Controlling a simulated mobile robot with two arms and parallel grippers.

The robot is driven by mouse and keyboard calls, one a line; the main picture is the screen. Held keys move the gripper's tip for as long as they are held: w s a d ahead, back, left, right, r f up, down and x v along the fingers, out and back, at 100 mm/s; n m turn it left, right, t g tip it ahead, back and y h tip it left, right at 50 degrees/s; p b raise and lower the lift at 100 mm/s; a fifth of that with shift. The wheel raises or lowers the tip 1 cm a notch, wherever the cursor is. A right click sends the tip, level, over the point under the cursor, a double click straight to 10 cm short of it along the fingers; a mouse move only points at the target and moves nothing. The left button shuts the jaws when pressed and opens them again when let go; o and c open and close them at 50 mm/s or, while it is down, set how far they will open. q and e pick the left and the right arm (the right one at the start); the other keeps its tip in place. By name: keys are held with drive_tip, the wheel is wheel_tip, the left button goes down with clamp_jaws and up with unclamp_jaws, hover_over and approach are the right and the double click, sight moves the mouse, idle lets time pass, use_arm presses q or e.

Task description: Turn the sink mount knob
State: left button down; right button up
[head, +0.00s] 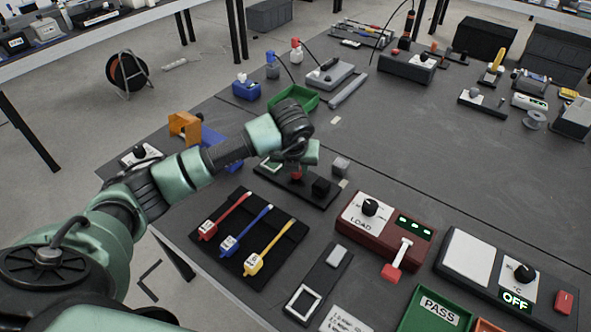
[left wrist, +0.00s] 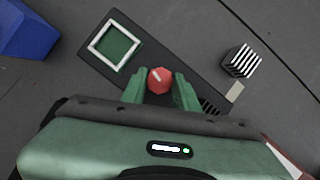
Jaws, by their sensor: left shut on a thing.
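The sink mount is a dark plate (head: 317,196) with a white-framed green square at one end and a red knob (head: 297,173) in its middle. In the left wrist view the red knob (left wrist: 160,80) has a pale mark on its top and sits between the two green fingers. My left gripper (left wrist: 160,89) is shut on the knob, coming down from above. In the head view the hand partly hides the knob and the plate's framed end. A black block (head: 321,187) stands at the plate's other end, mostly hidden in the wrist view. My right gripper is not in view.
A finned grey block (head: 340,165) stands just beside the plate. A black mat (head: 222,258) with red, blue and yellow tools lies nearer. A red LOAD box (head: 378,238) stands to the right, a green tray (head: 305,97) behind. The table's middle right is clear.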

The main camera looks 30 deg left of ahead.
use_arm(q)
drive_tip(key=shift+w+r+n, duration=0.1)
drive_tip(key=shift+n, duration=0.6)
drive_tip(key=c, duration=1.1)
unclamp_jaws()
drive_tip(key=shift+o, duration=0.2)
drive_tip(key=b+v, duration=0.1)
drive_tip(key=v, duration=0.6)
drive_tip(key=shift+d+r, duration=0.2)
drive_tip(key=shift+r, duration=0.1)
